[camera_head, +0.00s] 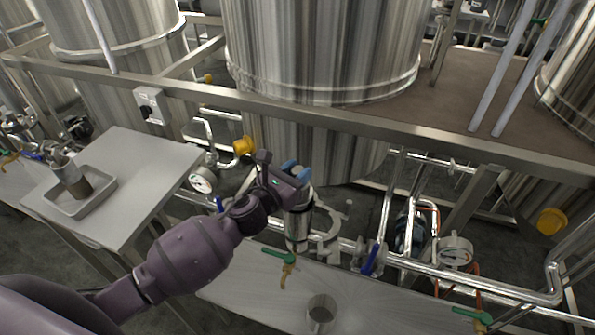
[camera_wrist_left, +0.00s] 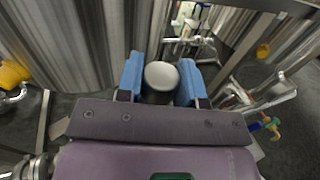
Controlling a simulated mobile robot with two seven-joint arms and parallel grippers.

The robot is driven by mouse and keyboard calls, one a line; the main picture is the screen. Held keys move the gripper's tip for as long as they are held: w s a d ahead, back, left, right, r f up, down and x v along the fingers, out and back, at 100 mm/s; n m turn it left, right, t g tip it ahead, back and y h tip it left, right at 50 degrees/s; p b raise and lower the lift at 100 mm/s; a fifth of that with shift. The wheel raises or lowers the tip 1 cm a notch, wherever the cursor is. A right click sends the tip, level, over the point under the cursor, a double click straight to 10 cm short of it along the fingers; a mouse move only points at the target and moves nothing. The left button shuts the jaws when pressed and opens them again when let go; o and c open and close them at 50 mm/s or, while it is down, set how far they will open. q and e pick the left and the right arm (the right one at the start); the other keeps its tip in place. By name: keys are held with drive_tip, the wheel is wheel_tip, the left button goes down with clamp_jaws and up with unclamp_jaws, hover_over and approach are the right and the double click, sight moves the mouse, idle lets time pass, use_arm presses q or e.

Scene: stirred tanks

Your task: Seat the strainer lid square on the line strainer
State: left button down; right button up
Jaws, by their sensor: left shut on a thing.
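My left gripper (camera_head: 294,172) reaches in from the left, over the pipework in front of the large middle tank. In the left wrist view its blue fingers (camera_wrist_left: 161,82) are shut on a round metal piece with a pale flat top, which looks like the strainer lid (camera_wrist_left: 162,75). In the head view an upright metal cylinder, seemingly the line strainer (camera_head: 298,228), stands directly below the fingers. The fingers and hand hide most of the lid there. I cannot tell whether the lid touches the strainer or sits square. My right gripper is not in view.
A grey side table (camera_head: 150,165) at left holds a tray (camera_head: 50,207) with a metal cylinder (camera_head: 74,182) in it. A metal cup (camera_head: 321,312) stands on the low bench (camera_head: 375,300). Valves, gauges and pipes crowd the strainer. A steel rail (camera_head: 330,117) crosses behind the hand.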

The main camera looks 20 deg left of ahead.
use_arm(q)
drive_tip(key=shift+r, duration=0.1)
drive_tip(key=shift+f+b, duration=1.1)
drive_tip(key=shift+f, duration=0.5)
idle(0.5)
drive_tip(key=c, duration=0.7)
unclamp_jaws()
drive_tip(key=v, duration=1.1)
drive_tip(key=shift+w, duration=0.1)
